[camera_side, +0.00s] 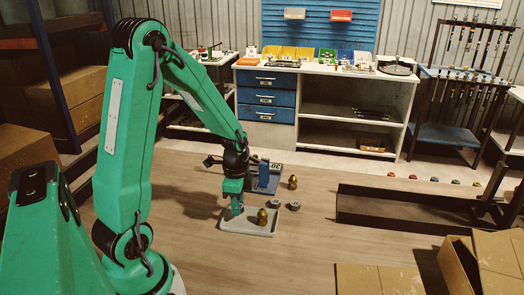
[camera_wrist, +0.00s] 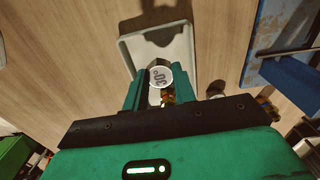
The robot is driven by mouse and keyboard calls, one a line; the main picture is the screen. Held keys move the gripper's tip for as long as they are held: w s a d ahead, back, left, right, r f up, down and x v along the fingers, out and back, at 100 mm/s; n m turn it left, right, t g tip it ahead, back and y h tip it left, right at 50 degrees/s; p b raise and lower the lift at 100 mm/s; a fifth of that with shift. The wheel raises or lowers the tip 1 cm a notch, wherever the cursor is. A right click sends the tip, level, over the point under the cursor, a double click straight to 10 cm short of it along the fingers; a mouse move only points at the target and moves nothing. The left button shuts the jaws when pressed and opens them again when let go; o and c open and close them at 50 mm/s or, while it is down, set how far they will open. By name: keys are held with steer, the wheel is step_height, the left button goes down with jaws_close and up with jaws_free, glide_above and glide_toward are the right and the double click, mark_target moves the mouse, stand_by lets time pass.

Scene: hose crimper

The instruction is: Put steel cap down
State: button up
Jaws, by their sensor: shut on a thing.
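My gripper (camera_side: 237,209) is low over the left part of a shallow grey tray (camera_side: 246,229) on the floor. In the wrist view my gripper (camera_wrist: 160,86) is shut on a round, pale steel cap (camera_wrist: 161,75) with dark markings on its face. The cap sits between the two green fingers, over the tray (camera_wrist: 143,46). In the side view the fingers hide the cap, and I cannot tell whether it touches the tray. A brass fitting (camera_side: 262,217) stands in the tray, right of my gripper.
Two small grey round parts (camera_side: 294,206) (camera_side: 277,203) and another brass fitting (camera_side: 292,182) stand beyond the tray. A blue device (camera_side: 263,176) stands behind my gripper. Cardboard boxes (camera_side: 480,262) are at front right.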

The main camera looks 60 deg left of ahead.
steer(key=shift+f, duration=1.6)
steer(key=shift+f, duration=0.15)
steer(key=o, duration=1)
steer(key=shift+r, duration=0.2)
step_height(320, 180, up, 12)
